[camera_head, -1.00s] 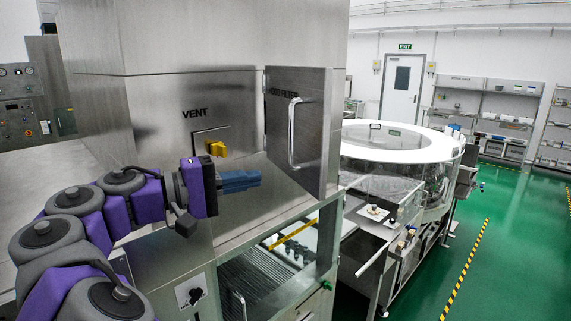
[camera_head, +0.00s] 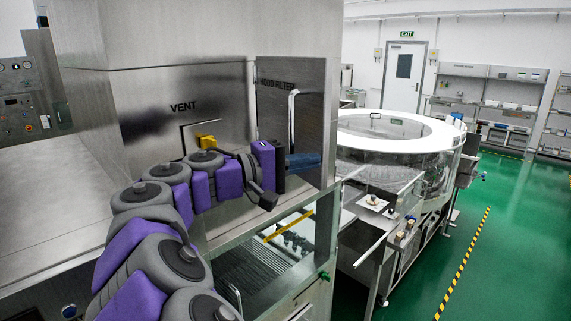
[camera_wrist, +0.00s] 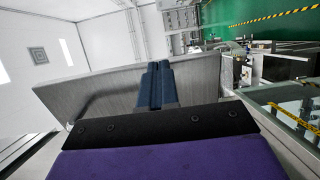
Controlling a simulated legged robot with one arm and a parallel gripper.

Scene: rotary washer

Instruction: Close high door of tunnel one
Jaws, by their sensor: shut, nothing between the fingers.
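The high door (camera_head: 314,105) is a brushed steel panel with a vertical bar handle (camera_head: 292,120). In the wrist view the shut fingers (camera_wrist: 157,84) lie across a grey steel panel (camera_wrist: 98,96), which looks like the door. I cannot tell whether they touch it.
A yellow knob (camera_head: 208,142) sits on the cabinet front under the VENT lettering. Below the door is an open bay with a yellow bar (camera_head: 289,227). A round white-topped washer (camera_head: 397,128) stands to the right. Green floor (camera_head: 520,235) is clear at far right.

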